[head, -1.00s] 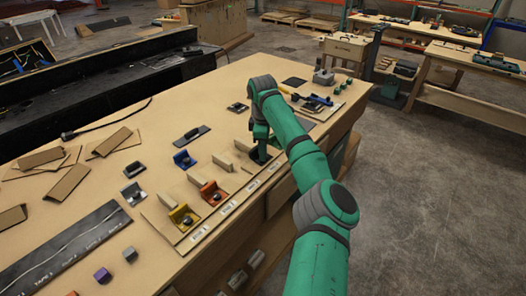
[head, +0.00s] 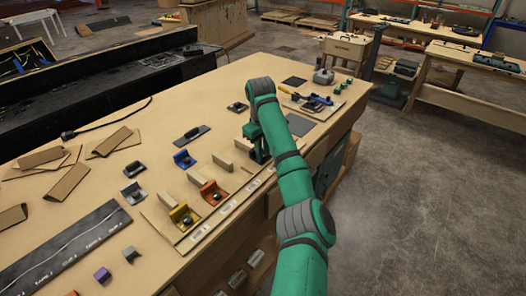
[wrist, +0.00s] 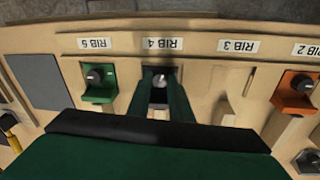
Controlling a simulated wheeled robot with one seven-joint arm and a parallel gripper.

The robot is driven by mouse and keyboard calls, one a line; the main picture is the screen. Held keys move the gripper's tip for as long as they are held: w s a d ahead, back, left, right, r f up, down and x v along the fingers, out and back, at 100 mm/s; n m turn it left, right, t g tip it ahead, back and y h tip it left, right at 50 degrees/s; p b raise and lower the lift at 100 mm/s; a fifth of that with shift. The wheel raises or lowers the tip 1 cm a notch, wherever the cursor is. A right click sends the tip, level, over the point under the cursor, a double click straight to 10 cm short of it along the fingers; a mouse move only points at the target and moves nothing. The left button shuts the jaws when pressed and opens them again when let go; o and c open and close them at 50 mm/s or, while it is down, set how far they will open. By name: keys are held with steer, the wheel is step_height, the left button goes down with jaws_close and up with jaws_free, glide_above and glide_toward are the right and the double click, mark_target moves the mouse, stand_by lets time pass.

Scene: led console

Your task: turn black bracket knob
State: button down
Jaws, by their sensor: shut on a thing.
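The black bracket (wrist: 160,98) sits at the slot labelled RIB 4 in the wrist view, between my two green fingers. Its round grey-topped knob (wrist: 160,80) shows between the fingertips. My gripper (wrist: 161,88) is shut on the knob, with a finger on either side. In the head view my gripper (head: 260,155) is low over the front strip of the bench, and it hides the black bracket there.
A green bracket (wrist: 98,83) with a knob is beside it at RIB 5. An orange bracket (wrist: 294,93) is at RIB 2. A wooden rib (wrist: 225,105) stands at RIB 3. A yellow bracket (head: 184,217) is at the bench's near end.

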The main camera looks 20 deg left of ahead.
steer(key=m, duration=0.7)
steer(key=shift+a+r, duration=0.15)
steer(key=shift+r, duration=0.05)
steer(key=m, duration=0.6)
steer(key=shift+a+m+t+h, duration=0.1)
steer(key=shift+m+t+h, duration=0.2)
steer(key=shift+m+h, duration=0.1)
steer(key=shift+r, duration=0.1)
steer(key=c, duration=1.6)
jaws_free()
steer(key=shift+o, duration=0.2)
steer(key=shift+s+f, duration=0.1)
steer(key=shift+f, duration=0.15)
